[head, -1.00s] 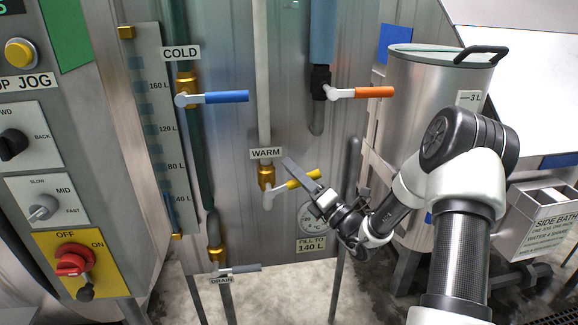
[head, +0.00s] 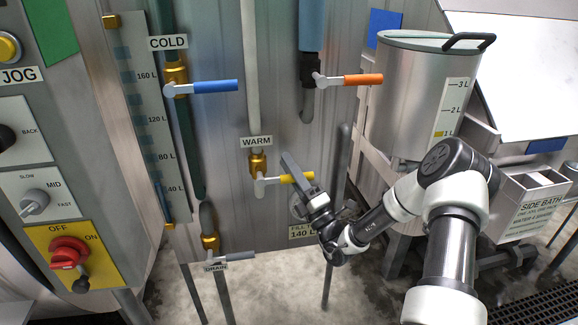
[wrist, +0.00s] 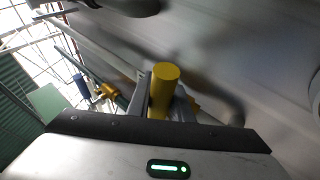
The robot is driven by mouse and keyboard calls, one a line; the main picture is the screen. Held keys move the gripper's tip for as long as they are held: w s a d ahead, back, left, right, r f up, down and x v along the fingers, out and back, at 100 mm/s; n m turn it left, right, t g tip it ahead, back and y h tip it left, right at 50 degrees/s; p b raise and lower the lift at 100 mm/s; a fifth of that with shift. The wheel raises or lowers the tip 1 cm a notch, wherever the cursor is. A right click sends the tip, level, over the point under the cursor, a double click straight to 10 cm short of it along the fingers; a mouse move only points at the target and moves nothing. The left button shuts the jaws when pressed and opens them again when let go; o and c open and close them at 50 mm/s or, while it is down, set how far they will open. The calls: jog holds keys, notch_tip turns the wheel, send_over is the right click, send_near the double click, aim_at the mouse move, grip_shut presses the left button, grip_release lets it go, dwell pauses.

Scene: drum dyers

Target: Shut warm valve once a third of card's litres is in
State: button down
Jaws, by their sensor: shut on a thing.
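The warm valve (head: 258,164) is a brass fitting under the WARM label (head: 256,142), with a yellow-gripped lever (head: 290,179) lying almost level to the right. My gripper (head: 297,174) is shut on this lever; in the wrist view the yellow lever end (wrist: 165,78) sits between the fingers. The level gauge (head: 140,110) at the left is marked 40 to 160 L. A narrow blue column (head: 162,196) shows near the 40 L mark; its exact top is hard to read.
The blue cold lever (head: 215,86) and an orange lever (head: 362,80) lie above the warm lever. The drain lever (head: 238,257) is below. A steel tank (head: 405,90) and side bath box (head: 535,205) stand right; a control panel (head: 50,200) stands left.

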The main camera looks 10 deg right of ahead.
jog(key=shift+f, duration=0.15)
jog(key=c, duration=1.6)
grip_release()
jog(key=p+v, duration=0.1)
jog(key=v, duration=1.6)
jog(key=shift+s+p, duration=0.3)
